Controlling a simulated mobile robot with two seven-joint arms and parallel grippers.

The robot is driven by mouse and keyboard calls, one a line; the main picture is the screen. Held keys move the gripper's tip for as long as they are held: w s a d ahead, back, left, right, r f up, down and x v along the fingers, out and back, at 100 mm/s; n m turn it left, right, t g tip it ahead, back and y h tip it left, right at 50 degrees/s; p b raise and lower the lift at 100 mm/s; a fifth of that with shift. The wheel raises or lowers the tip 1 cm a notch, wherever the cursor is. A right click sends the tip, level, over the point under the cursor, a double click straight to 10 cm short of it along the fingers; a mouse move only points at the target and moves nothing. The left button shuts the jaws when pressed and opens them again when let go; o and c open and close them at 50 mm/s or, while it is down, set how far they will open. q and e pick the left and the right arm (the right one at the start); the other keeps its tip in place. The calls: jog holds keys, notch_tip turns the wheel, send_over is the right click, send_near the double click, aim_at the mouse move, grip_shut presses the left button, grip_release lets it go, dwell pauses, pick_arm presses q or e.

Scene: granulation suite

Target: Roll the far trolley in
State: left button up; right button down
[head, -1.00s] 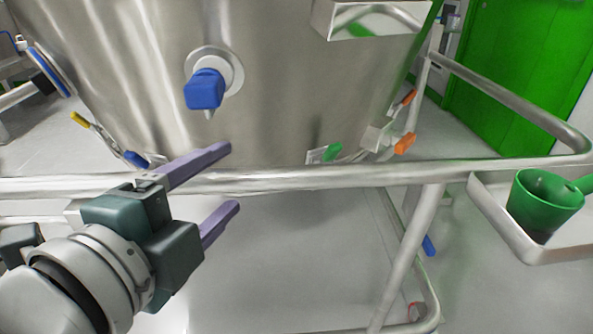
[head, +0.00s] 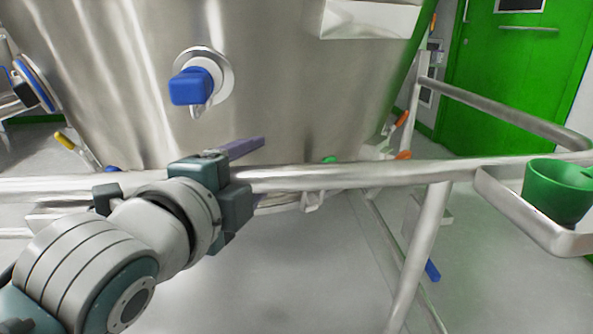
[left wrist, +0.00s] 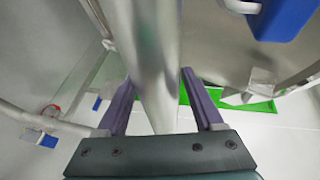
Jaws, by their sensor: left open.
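The trolley is a steel-tube frame with a horizontal front rail (head: 350,174), and a large tapered steel vessel (head: 290,90) stands in it. A blue-handled valve (head: 190,87) is on the vessel's front. My left gripper (head: 250,165) is at the rail, left of centre in the head view. In the left wrist view the rail (left wrist: 150,60) runs between the two purple fingers of my left gripper (left wrist: 157,100). The fingers are apart, one on each side of the rail. My right gripper is not in view.
A tray (head: 520,212) holding a green scoop-like cup (head: 558,190) hangs at the trolley's right side. A green door (head: 520,70) is at the back right. Orange-handled clamps (head: 403,155) sit low on the vessel. The grey floor (head: 290,270) under the rail looks clear.

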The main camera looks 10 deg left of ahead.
pick_arm(q)
grip_shut()
dwell(0.6)
dwell(0.9)
